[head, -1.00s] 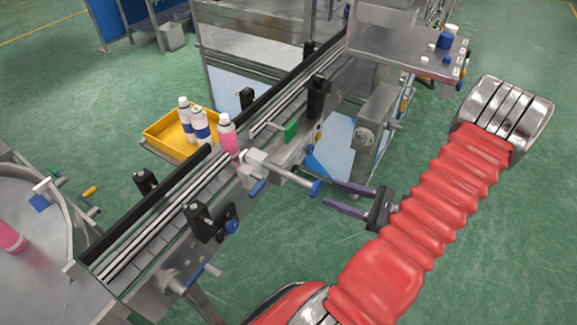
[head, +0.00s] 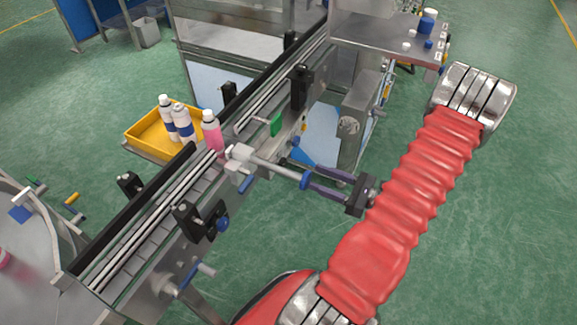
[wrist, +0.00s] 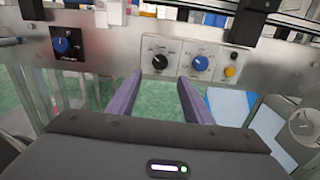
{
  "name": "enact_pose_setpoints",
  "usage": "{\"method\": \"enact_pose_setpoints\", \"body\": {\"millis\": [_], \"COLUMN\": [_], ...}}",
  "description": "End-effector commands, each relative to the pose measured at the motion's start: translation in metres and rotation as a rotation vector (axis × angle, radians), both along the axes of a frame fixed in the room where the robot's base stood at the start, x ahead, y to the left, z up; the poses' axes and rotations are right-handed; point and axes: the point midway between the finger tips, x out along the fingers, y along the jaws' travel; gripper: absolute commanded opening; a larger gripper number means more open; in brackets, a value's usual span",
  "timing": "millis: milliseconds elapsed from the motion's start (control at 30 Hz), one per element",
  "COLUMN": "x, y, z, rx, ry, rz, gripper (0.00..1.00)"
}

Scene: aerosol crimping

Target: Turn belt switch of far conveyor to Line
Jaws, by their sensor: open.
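The conveyor (head: 168,228) runs diagonally through the head view. In the wrist view, its side panel carries a black knob (wrist: 160,60) on a pale plate, a blue knob (wrist: 201,63) just right of it, and another blue knob (wrist: 66,46) on a dark plate at left. The labels are too small to read, so I cannot tell which knob is the belt switch. My gripper (wrist: 161,78) is open and empty. Its purple fingers point at the panel, just below the black knob. In the head view my gripper (head: 302,177) is beside the conveyor's near side.
A rod with a blue end (head: 305,180) sticks out from the conveyor near my fingers. A pink can (head: 211,131) stands on the belt. A yellow tray (head: 140,135) with bottles lies behind. A yellow button (wrist: 230,72) is right of the knobs. Green floor is free at right.

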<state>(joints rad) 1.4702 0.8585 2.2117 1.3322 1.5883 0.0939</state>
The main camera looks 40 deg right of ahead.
Motion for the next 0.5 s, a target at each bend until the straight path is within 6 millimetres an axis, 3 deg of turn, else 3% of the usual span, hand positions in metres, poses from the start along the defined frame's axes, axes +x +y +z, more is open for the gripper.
{"method": "enact_pose_setpoints", "body": {"millis": [500], "x": [0.061], "y": [0.023], "z": [0.000], "rx": [0.000], "ry": [0.001], "rz": [0.005], "gripper": [0.46]}}
